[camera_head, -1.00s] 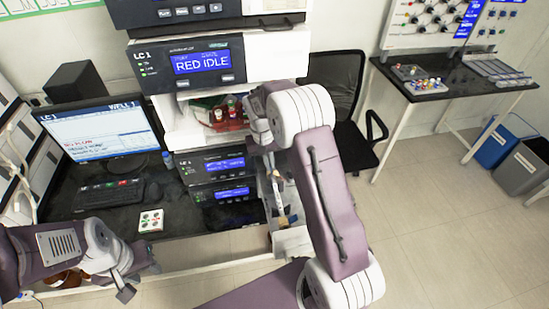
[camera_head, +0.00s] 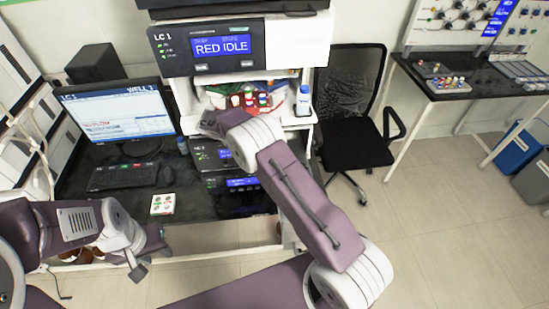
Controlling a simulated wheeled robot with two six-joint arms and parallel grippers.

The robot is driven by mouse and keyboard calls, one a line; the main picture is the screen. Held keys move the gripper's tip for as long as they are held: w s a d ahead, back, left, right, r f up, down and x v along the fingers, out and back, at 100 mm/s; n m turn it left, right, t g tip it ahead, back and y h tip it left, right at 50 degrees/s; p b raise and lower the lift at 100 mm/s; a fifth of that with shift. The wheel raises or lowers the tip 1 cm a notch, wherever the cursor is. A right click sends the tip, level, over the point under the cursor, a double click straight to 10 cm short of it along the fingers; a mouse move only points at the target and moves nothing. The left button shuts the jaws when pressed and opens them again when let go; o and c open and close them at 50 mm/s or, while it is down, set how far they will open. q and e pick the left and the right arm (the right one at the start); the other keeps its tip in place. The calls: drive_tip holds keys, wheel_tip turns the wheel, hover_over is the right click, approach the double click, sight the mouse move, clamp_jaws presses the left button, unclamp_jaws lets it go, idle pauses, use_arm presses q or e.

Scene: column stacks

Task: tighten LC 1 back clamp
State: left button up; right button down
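The LC 1 stack stands upper middle, its front panel (camera_head: 216,47) labelled "LC 1" and reading "RED IDLE". I cannot make out the back clamp.
A monitor (camera_head: 121,114) and keyboard (camera_head: 123,176) stand on the dark desk at left, near a small white button box (camera_head: 162,204). A black chair (camera_head: 352,130) is to the right.

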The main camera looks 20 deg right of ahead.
idle(0.5)
drive_tip(key=c, duration=1.6)
unclamp_jaws()
drive_tip(key=shift+b+v, duration=0.7)
drive_tip(key=shift+v, duration=3.8)
drive_tip(key=shift+a+f, duration=0.1)
drive_tip(key=shift+a, duration=0.05)
